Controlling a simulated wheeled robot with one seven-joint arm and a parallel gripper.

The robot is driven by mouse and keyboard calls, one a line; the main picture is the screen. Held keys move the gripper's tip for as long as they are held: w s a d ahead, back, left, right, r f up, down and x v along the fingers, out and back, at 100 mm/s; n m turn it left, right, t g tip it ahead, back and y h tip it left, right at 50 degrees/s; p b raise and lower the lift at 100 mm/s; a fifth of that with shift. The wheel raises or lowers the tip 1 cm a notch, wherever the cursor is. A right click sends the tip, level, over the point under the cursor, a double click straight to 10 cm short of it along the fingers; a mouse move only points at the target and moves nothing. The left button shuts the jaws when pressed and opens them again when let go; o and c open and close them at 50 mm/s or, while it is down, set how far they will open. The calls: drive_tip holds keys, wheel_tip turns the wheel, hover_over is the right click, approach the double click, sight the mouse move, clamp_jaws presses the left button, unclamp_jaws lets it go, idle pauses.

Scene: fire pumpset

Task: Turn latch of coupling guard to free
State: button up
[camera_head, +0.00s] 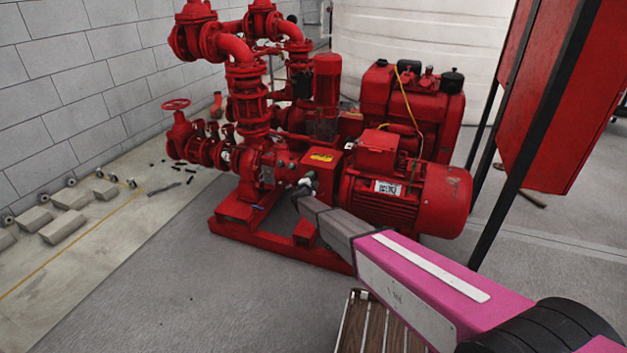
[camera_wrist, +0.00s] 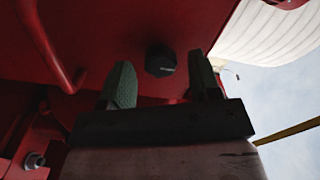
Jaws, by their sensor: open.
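The coupling guard (camera_head: 318,165) is a red cover with a yellow label, between the pump and the motor in the head view. In the wrist view its red face (camera_wrist: 110,30) fills the upper part. A dark knob-like latch (camera_wrist: 160,61) sits on that face. My gripper (camera_wrist: 162,72) is open, with one green-grey finger to each side of the latch and gaps between. Whether either finger touches it, I cannot tell. In the head view my gripper (camera_head: 305,185) is small at the guard's front, and the latch cannot be made out there.
The red motor (camera_head: 405,195) is right of the guard, and the red pump (camera_head: 262,165) is left. A red base frame (camera_head: 275,243) runs below. In the wrist view a red pipe (camera_wrist: 45,45) and a bolt (camera_wrist: 35,160) are at left. Grey floor in front is mostly clear.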

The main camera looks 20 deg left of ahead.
drive_tip(key=shift+w, duration=0.65)
drive_tip(key=c, duration=0.9)
drive_tip(key=n, duration=0.4)
drive_tip(key=shift+n, duration=0.3)
drive_tip(key=n, duration=0.4)
drive_tip(key=shift+n, duration=0.3)
drive_tip(key=n, duration=0.4)
drive_tip(key=shift+n, duration=0.3)
drive_tip(key=shift+d+n, duration=0.1)
drive_tip(key=shift+n, duration=2)
